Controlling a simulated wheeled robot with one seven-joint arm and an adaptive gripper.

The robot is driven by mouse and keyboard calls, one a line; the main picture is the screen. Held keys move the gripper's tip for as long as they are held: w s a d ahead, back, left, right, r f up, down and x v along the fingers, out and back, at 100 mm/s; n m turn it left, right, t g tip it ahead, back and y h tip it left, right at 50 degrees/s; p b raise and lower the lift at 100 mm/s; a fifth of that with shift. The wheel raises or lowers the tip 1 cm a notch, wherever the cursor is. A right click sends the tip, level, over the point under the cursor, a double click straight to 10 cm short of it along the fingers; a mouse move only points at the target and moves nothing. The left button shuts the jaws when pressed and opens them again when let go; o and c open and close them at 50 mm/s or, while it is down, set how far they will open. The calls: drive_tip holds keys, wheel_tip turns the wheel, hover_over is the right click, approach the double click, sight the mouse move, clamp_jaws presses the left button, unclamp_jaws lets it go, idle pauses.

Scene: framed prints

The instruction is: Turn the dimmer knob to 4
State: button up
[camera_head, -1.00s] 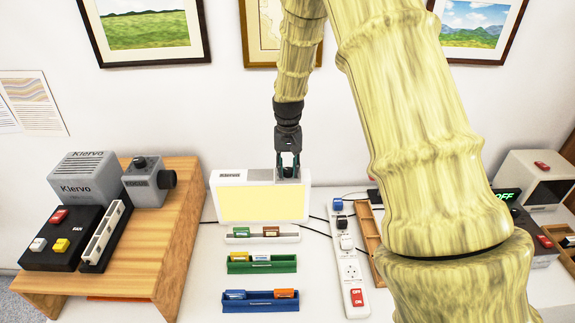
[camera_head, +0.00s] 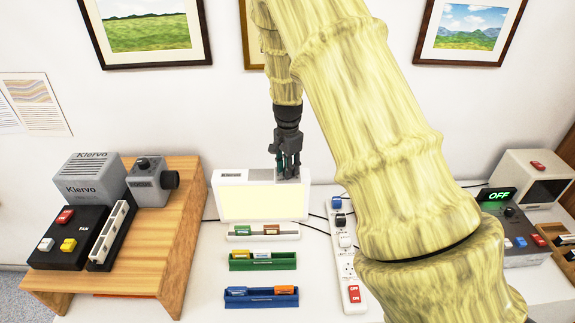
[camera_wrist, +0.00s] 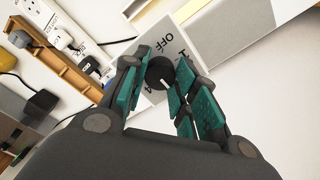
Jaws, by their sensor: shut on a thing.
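The dimmer knob (camera_wrist: 160,73) is a round black knob with a white pointer line, on a grey plate (camera_wrist: 172,42) marked with "OFF" and numbers partly hidden by my fingers. The plate is on top of the white light box (camera_head: 262,200), whose panel glows pale in the head view. My gripper (camera_wrist: 158,84) is shut on the knob, with a teal-padded finger on each side. In the head view my gripper (camera_head: 288,172) points down at the right end of the box top. I cannot read which mark the pointer is at.
A white power strip (camera_head: 345,250) stands right of the box. Green (camera_head: 262,262) and blue (camera_head: 261,298) trays with small blocks lie in front. A wooden stand (camera_head: 180,235) with grey devices is on the left. A device with an "OFF" display (camera_head: 500,196) is at right.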

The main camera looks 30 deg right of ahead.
drive_tip(key=m+p, duration=0.1)
drive_tip(key=m, duration=0.4)
drive_tip(key=m+p, duration=0.1)
drive_tip(key=m, duration=0.1)
drive_tip(key=shift+w+r+p, duration=0.15)
drive_tip(key=shift+r+p, duration=0.15)
drive_tip(key=shift+p, duration=0.05)
drive_tip(key=m+p, duration=0.2)
drive_tip(key=m, duration=0.4)
drive_tip(key=shift+f, duration=0.1)
drive_tip(key=shift+c, duration=0.2)
drive_tip(key=shift+d, duration=0.1)
drive_tip(key=o, duration=0.9)
drive_tip(key=shift+o, duration=0.8)
drive_tip(key=shift+f, duration=0.15)
wheel_tip(320, 180, up, 12)
